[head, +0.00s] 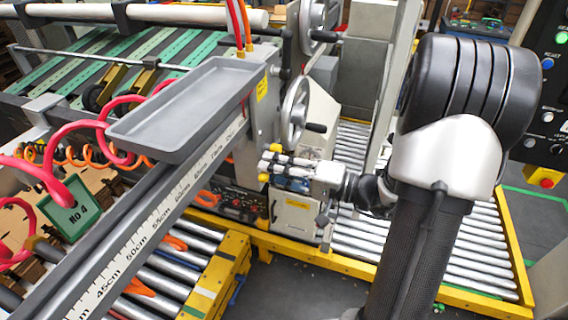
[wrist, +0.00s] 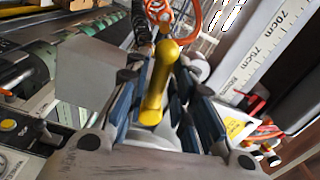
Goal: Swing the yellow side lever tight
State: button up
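The yellow side lever (wrist: 159,85) shows in the wrist view as a rounded bar with a knob at its upper end. It lies between the two blue-padded fingers of my gripper (wrist: 165,92), with some gap visible on either side, so the fingers look open around it. I cannot tell whether either finger touches it. In the head view my gripper (head: 287,168) points left, beside the grey machine side near the end of the ruler rail. Small yellow spots show at its fingertips there; I cannot tell which belong to the lever.
A grey tray (head: 185,112) sits above the ruler rail (head: 150,222), left of my gripper. A handwheel (head: 294,110) is just above it. A control box (head: 298,212) stands below. Orange hoses (wrist: 186,22) hang near the lever. Roller conveyors (head: 470,250) fill the floor area.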

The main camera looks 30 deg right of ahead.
jog(key=f+n+b, duration=0.1)
jog(key=n+b, duration=0.1)
jog(key=d+f+n+b, duration=0.1)
jog(key=n+b, duration=0.1)
jog(key=f+n+b, duration=0.1)
jog(key=n+b, duration=0.1)
jog(key=n, duration=0.1)
jog(key=shift+w+d+b, duration=0.15)
jog(key=shift+w+b, duration=0.2)
jog(key=shift+w, duration=0.05)
jog(key=n+b, duration=0.1)
jog(key=b, duration=0.1)
jog(key=n+b, duration=0.1)
jog(key=b, duration=0.2)
jog(key=shift+w+d+f, duration=0.25)
jog(key=shift+d+f, duration=0.1)
jog(key=s+d+n, duration=0.5)
jog(key=d+n, duration=0.2)
jog(key=d, duration=0.1)
jog(key=shift+s+f+b, duration=0.15)
jog(key=shift+f+b, duration=0.15)
jog(key=shift+b, duration=0.1)
dwell(0.6)
jog(key=shift+a+n, duration=0.15)
jog(key=shift+n, duration=0.15)
